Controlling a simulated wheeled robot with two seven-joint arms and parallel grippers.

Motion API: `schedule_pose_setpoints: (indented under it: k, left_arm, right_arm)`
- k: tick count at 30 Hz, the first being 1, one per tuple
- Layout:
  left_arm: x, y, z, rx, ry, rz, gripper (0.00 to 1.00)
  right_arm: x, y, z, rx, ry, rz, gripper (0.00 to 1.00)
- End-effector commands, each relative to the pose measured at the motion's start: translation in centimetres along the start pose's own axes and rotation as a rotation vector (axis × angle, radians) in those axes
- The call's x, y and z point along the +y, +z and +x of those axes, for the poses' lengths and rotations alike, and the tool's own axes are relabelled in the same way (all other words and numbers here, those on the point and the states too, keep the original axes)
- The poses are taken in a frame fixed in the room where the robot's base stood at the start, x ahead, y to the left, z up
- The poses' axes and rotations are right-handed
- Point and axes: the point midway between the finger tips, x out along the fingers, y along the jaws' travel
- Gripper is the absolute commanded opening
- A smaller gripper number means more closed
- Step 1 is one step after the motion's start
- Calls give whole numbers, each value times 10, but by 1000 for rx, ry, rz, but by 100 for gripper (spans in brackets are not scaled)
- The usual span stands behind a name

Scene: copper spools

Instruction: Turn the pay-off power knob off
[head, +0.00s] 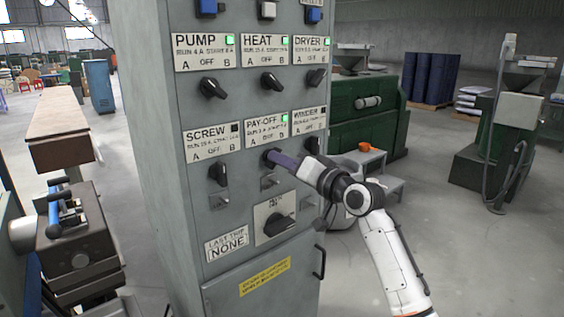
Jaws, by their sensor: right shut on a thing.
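The grey control cabinet (155,150) stands in the middle of the head view. Its pay-off label (262,128) has a lit green lamp (284,118) at its upper right. The pay-off knob is below this label, mostly hidden behind my right gripper (272,156). The gripper's fingers are shut on the knob, and my white right arm reaches in from the lower right. Which way the knob points cannot be seen. My left gripper is not in view.
The screw knob (217,174) is left of the pay-off knob and the winder knob (312,145) close on its right, near my wrist. A large knob (279,223) sits below. The cabinet door has a black handle (320,262).

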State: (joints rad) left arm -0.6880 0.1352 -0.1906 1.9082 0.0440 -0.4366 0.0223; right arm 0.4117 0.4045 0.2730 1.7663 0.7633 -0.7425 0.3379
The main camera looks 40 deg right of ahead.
Motion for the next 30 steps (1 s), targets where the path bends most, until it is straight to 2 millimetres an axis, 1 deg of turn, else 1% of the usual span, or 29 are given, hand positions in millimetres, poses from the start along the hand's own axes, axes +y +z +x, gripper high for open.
schedule_pose_setpoints:
  k: [18,24,30]
  left_arm:
    - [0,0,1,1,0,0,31]
    - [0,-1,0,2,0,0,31]
    - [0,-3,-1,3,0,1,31]
  right_arm:
    - [-2,0,0,-1,1,-495,0]
    - [-2,0,0,1,0,-601,0]
    - [-2,0,0,1,0,-660,0]
